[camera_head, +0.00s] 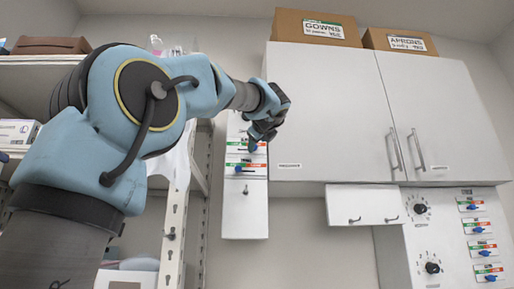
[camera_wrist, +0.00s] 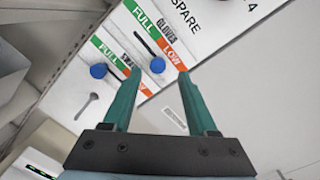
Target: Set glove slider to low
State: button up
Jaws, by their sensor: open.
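The glove slider has a blue knob (camera_wrist: 157,66) on a white panel (camera_wrist: 205,25), beside a strip reading green FULL, GLOVES and orange-red LOW. Its dark slot shows on the FULL side of the knob, so the knob appears toward the LOW side; its exact setting is hard to judge. My gripper (camera_wrist: 160,77) is open, with its two green fingers either side of the knob in the picture. I cannot tell whether either finger touches it. In the head view, my gripper (camera_head: 262,140) is in front of the narrow white panel (camera_head: 245,212) and hides part of its sliders.
A second slider with a blue knob (camera_wrist: 98,71) is close to the left finger. White cupboards (camera_head: 325,100) adjoin the narrow panel on the right. A control box (camera_head: 408,245) with dials and several sliders is at lower right. A shelf rack (camera_head: 174,235) stands at left.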

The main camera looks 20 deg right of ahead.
jog(key=s+a+b, duration=0.1)
jog(key=s+b, duration=0.1)
jog(key=s, duration=0.6)
jog(key=shift+s, duration=0.2)
